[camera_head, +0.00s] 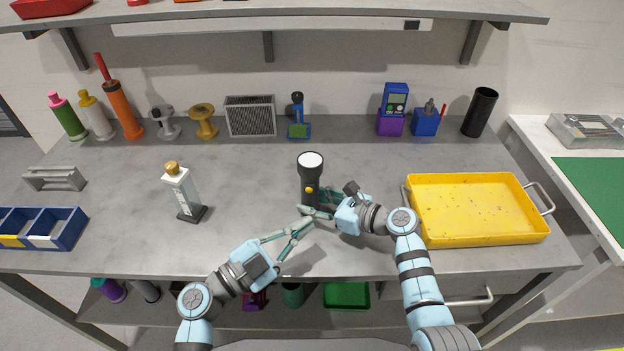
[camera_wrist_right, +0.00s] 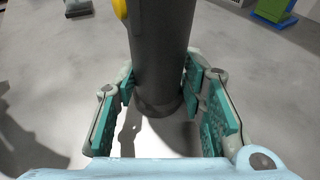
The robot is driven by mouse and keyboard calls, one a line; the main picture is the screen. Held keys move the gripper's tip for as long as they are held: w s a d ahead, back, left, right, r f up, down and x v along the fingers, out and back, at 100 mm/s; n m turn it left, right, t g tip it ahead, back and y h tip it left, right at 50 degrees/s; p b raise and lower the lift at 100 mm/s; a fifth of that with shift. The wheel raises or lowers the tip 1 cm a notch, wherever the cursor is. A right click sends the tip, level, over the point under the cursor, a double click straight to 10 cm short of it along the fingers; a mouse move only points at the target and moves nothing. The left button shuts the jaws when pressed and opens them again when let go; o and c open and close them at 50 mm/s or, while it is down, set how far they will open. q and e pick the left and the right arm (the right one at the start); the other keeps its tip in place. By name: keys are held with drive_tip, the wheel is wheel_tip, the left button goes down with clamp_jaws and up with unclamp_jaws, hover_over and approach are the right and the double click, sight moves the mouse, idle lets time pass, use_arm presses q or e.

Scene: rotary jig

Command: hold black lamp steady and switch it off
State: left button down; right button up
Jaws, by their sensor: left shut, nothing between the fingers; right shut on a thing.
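The black lamp (camera_head: 311,171) stands upright near the middle of the bench, with a bright white round top and a yellow button (camera_head: 309,190) on its front side. My right gripper (camera_head: 313,204) is shut on its lower body. In the right wrist view the dark lamp body (camera_wrist_right: 161,55) stands between the teal fingers, and the yellow button (camera_wrist_right: 120,8) shows at the upper left. My left gripper (camera_head: 307,225) is shut and empty, just in front of the lamp and below the button, apart from it.
A yellow tray (camera_head: 480,239) lies to the right of my right arm. A clear bottle-like dispenser (camera_head: 182,190) with a gold cap stands to the left. A blue bin (camera_head: 70,232) is at the far left. Several items, including a grey speaker-like box (camera_head: 251,116), line the back.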

drive_tip(key=o, duration=0.9)
drive_tip(key=shift+o, duration=0.2)
